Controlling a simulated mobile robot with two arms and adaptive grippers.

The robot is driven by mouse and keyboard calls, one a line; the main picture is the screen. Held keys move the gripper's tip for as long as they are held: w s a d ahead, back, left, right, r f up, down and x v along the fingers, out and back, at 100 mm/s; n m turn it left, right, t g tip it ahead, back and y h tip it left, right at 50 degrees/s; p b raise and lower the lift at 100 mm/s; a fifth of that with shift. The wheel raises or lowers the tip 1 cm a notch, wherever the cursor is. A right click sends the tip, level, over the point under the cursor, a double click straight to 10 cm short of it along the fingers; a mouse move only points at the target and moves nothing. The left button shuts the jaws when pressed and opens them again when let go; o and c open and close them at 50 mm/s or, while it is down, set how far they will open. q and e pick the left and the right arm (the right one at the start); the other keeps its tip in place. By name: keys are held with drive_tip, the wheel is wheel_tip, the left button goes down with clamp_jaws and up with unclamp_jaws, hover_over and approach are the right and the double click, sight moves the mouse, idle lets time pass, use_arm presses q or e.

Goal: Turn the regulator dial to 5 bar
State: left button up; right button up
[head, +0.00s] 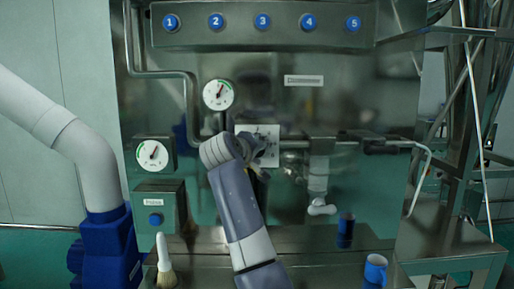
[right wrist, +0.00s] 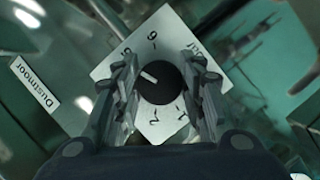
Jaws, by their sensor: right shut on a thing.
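The regulator dial (right wrist: 160,82) is a round black knob with a white pointer line, on a white square plate (right wrist: 152,125) with printed numbers. In the right wrist view the pointer aims to the upper left, towards a number partly covered by a finger. A 6 stands above the knob. My right gripper (right wrist: 163,75) is shut on the dial, a finger on each side. In the head view my right gripper (head: 260,148) is at the plate (head: 270,131) and hides the knob. My left gripper is not in view.
An upper gauge (head: 218,94) and a lower gauge (head: 152,154) sit left of the plate. Numbered blue buttons (head: 263,21) line the top panel. A box with a blue button (head: 155,219), a brush (head: 164,265) and a blue mug (head: 375,270) are lower down. Pipes (head: 345,143) run right.

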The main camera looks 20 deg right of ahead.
drive_tip(key=shift+m+y, duration=0.3)
drive_tip(key=shift+m, duration=0.2)
drive_tip(key=shift+f, duration=0.15)
drive_tip(key=o, duration=1)
drive_tip(key=shift+o, duration=0.2)
drive_tip(key=v, duration=0.7)
drive_tip(key=shift+s, duration=0.2)
